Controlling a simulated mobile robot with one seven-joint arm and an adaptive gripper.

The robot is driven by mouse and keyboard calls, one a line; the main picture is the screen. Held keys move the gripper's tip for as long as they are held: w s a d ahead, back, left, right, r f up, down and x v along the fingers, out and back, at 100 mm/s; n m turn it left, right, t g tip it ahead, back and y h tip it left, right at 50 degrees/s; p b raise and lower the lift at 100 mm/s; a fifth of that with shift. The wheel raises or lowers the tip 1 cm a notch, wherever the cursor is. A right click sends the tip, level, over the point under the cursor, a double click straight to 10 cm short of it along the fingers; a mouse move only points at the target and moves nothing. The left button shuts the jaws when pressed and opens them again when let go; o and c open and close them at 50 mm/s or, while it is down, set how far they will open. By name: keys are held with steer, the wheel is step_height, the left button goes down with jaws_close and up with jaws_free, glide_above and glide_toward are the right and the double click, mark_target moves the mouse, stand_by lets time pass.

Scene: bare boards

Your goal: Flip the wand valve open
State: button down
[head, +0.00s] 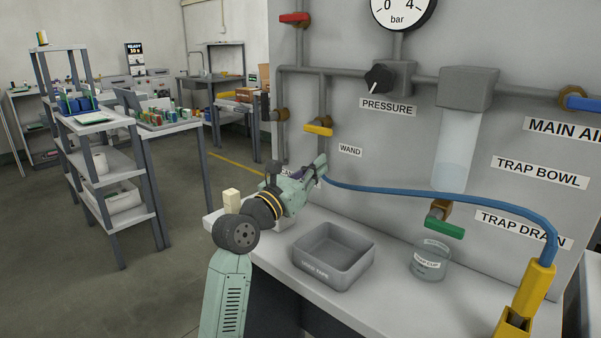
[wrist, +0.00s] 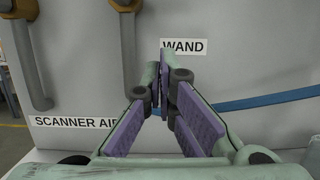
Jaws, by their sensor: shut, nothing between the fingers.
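The wand valve has a yellow lever (head: 319,129) lying crosswise to its grey vertical pipe, above and left of the WAND label (head: 350,151). My gripper (head: 321,164) is below the lever, apart from it, in front of the panel. In the wrist view my gripper (wrist: 166,62) has its purple-padded fingers together, with nothing between them, just below the WAND label (wrist: 184,47). The wand pipe (wrist: 128,50) runs down left of the fingertips. Only an ochre bit of the valve body (wrist: 130,4) shows at the top edge there; the lever is not visible in that view.
A blue hose (head: 440,196) runs right from behind my gripper to a yellow block (head: 530,290). A grey bin (head: 333,279) and a clear cup (head: 431,262) stand on the bench. A red lever (head: 294,19), black pressure knob (head: 377,79) and green drain lever (head: 445,228) are nearby.

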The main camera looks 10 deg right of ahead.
mark_target(321, 129)
steer(key=shift+a+r+p, duration=0.15)
steer(key=shift+r+p, duration=0.4)
steer(key=shift+r, duration=1.4)
steer(key=shift+s, duration=0.1)
steer(key=shift+a+r+n, duration=0.1)
steer(key=shift+a+n, duration=0.05)
steer(key=shift+n, duration=0.15)
